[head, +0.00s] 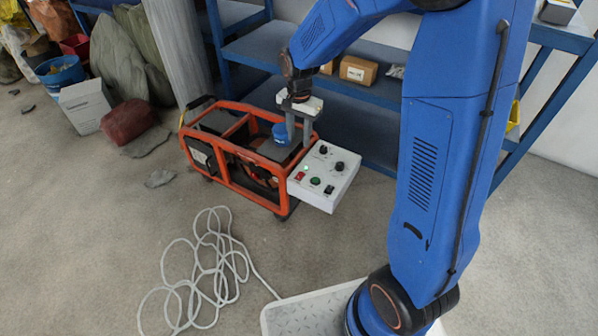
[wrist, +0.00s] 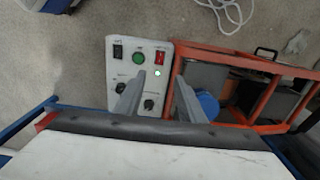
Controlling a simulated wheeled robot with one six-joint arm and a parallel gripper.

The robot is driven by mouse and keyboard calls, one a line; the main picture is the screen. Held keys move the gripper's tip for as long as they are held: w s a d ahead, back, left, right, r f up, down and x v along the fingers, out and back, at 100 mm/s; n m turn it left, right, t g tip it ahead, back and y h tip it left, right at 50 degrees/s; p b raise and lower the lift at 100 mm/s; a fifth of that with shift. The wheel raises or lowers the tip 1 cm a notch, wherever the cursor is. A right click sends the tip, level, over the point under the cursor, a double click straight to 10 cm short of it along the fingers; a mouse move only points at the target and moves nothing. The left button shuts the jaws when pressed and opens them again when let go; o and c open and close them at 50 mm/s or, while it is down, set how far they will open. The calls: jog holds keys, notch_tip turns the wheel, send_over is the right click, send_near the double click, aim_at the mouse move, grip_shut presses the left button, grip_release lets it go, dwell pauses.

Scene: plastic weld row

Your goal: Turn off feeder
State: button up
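The feeder (head: 232,170) is an orange-framed machine on the floor, with a white control box (head: 312,194) at its right end. The box also shows in the wrist view (wrist: 167,50). It carries a red switch (wrist: 159,56), a green round button (wrist: 138,58), a black switch (wrist: 117,52), black knobs (wrist: 148,104) and a small lit lamp (wrist: 157,73). My gripper (head: 298,141) points down above the feeder, close to the box. Its two grey fingers stand apart with nothing between them. In the wrist view the left finger covers part of the box.
A blue cap (head: 280,132) on the feeder is close beside my fingers. A blue shelf (head: 350,90) with cardboard boxes stands behind. A loose white cable (head: 205,262) lies on the floor in front. Bags and buckets crowd the far left.

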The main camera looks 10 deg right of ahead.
aim_at(299, 177)
notch_tip(299, 177, down, 18)
jog(key=shift+r, duration=0.25)
dwell(0.4)
grip_shut()
